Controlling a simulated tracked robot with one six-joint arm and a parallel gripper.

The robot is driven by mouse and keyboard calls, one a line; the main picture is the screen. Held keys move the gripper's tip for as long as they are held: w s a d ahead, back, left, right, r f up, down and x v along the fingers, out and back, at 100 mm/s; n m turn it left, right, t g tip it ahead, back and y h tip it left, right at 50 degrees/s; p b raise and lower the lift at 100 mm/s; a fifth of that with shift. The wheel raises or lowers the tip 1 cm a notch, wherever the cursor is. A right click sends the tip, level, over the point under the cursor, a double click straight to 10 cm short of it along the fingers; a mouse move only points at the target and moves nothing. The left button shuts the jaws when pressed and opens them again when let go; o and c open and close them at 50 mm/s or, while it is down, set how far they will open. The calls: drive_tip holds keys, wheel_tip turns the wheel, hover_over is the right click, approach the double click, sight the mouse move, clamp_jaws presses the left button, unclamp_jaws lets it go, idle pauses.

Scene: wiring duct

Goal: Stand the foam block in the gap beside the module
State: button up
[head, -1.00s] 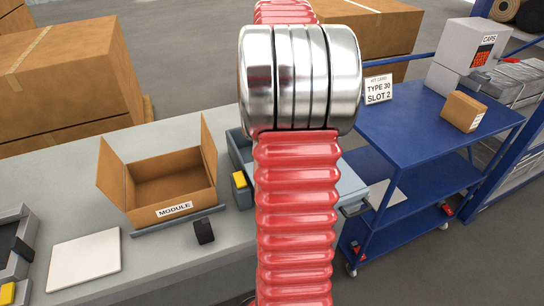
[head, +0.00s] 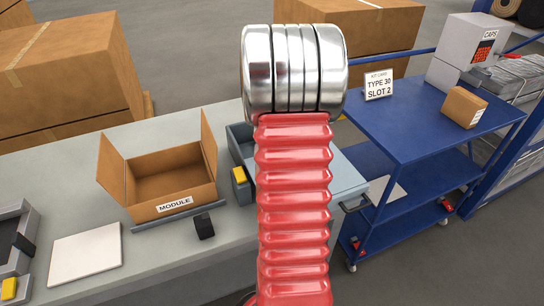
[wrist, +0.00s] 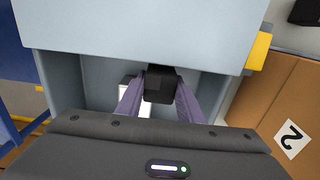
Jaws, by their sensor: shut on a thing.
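In the wrist view my gripper (wrist: 158,92) has its two purple fingers shut on a dark block (wrist: 160,86), which looks like the foam block. It is held over a grey-blue bin (wrist: 100,85). A whitish thing (wrist: 128,95) shows partly behind the left finger; I cannot tell whether it is the module. In the head view an open cardboard box (head: 170,185) carries a MODULE label. My red arm hides my gripper, the held block and much of the bin (head: 240,140) there. The gap and the block's clearance from the bin floor cannot be judged.
A small black block (head: 204,226) stands on the bench before the box. A white plate (head: 86,255) and a grey tray (head: 32,235) lie to the left. A yellow piece (head: 240,175) is at the bin's edge. A blue cart (head: 420,120) stands at right.

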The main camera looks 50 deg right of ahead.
drive_tip(key=shift+f, duration=0.15)
drive_tip(key=shift+f, duration=2.2)
drive_tip(key=o, duration=1)
drive_tip(key=shift+f, duration=0.1)
wheel_tip(320, 180, up, 12)
drive_tip(key=shift+r, duration=0.1)
